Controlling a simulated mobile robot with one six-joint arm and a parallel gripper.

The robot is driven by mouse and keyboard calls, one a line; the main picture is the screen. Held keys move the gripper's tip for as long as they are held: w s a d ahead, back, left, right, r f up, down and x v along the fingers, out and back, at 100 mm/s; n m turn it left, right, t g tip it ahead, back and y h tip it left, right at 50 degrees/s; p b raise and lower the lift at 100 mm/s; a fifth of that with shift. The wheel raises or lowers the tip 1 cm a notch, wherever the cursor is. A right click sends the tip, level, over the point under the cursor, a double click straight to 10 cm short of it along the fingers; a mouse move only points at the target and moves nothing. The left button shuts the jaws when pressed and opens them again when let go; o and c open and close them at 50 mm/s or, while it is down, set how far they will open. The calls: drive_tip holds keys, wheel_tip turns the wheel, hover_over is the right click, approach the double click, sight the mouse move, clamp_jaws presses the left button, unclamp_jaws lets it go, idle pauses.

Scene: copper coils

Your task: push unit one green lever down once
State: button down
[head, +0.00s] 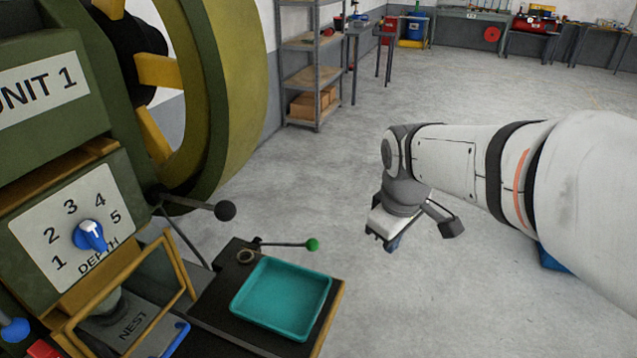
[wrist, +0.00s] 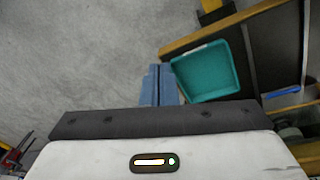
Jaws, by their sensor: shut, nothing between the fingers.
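The green lever is a thin dark rod with a green knob (head: 313,244) at its right end, in the head view. It stands out roughly level from a small black mount behind the teal tray. My gripper (head: 392,244) hangs over the open floor to the right of the knob, clearly apart from it. In the wrist view the two blue fingers (wrist: 159,85) lie side by side, shut and empty. I cannot make out the green lever in the wrist view. The unit one machine (head: 45,85) carries the label "UNIT 1".
The teal tray (head: 283,298) sits on a dark ledge below the lever; it also shows in the wrist view (wrist: 205,72). A black-knobbed lever (head: 225,210) juts out left of the green one. Floor around my gripper is clear.

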drive_tip(key=w+a+f+n, duration=0.2)
drive_tip(key=w+a+n, duration=0.7)
drive_tip(key=w+n, duration=0.35)
drive_tip(key=n+h, duration=0.1)
drive_tip(key=n, duration=1)
hover_over(311, 241)
drive_tip(key=s+a, duration=0.2)
drive_tip(key=a, duration=0.1)
drive_tip(key=s+a+x, duration=0.1)
drive_tip(key=x, duration=0.6)
drive_tip(key=shift+d+f+g, duration=0.2)
drive_tip(key=shift+g, duration=0.1)
drive_tip(key=shift+s, duration=0.1)
drive_tip(key=f, duration=0.4)
drive_tip(key=w+d+f, duration=0.1)
drive_tip(key=f, duration=0.4)
drive_tip(key=d+f, duration=0.1)
drive_tip(key=f, duration=0.3)
drive_tip(key=shift+w+d+f, duration=0.15)
drive_tip(key=shift+w+f, duration=0.15)
drive_tip(key=shift+f, duration=0.05)
drive_tip(key=shift+f, duration=0.1)
